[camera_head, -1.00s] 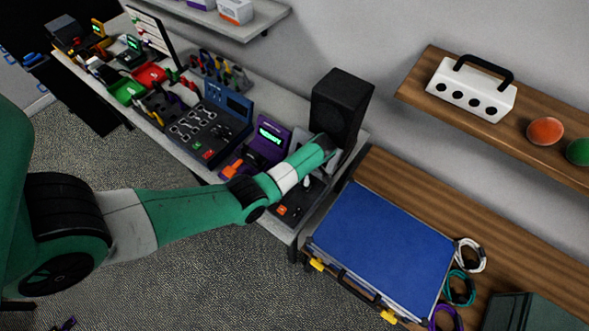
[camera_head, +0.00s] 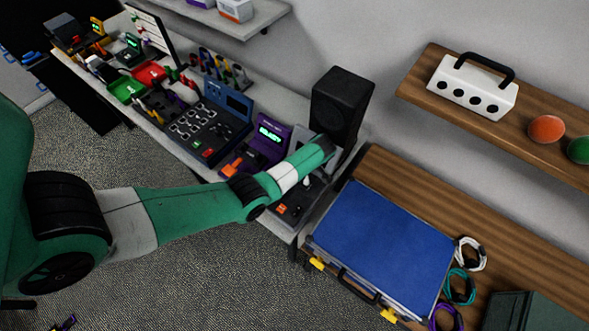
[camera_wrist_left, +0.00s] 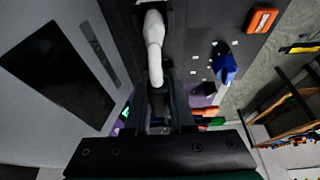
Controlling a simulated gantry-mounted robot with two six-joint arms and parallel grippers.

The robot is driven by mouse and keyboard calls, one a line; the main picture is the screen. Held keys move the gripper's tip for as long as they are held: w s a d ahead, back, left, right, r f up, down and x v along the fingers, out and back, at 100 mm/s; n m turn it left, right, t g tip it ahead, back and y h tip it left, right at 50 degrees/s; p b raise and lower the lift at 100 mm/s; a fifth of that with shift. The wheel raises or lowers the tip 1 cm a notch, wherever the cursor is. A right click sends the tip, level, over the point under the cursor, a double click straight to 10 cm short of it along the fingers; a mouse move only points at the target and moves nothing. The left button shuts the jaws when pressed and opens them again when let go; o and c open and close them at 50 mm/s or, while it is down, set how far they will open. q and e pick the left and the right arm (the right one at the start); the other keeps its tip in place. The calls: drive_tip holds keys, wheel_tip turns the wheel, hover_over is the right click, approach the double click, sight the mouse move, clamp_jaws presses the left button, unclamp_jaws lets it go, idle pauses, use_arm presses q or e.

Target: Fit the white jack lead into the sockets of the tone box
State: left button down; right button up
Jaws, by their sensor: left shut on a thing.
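My left gripper (camera_wrist_left: 158,95) is shut on a white plug-like piece (camera_wrist_left: 154,40), which I take to be the white jack lead. The piece stretches from between the dark fingers over a black base. The device below, apparently the tone box, has a grey panel with a dark screen (camera_wrist_left: 55,75). Its black base carries an orange part (camera_wrist_left: 262,20) and a blue part (camera_wrist_left: 225,68). In the head view my arm covers much of this device, whose black base (camera_head: 306,206) shows at the bench's right end. Whether the plug's tip is in a socket is hidden. My right gripper is out of view.
A purple device (camera_head: 268,145) stands left of my forearm, and a black speaker (camera_head: 340,105) stands behind it. A blue-topped case (camera_head: 380,245) lies to the right on the wooden table, beside coiled cables, one of them white (camera_head: 470,253).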

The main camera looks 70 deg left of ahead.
use_arm(q)
drive_tip(key=shift+f, duration=0.3)
idle(0.7)
drive_tip(key=c, duration=0.7)
unclamp_jaws()
drive_tip(key=shift+f, duration=0.1)
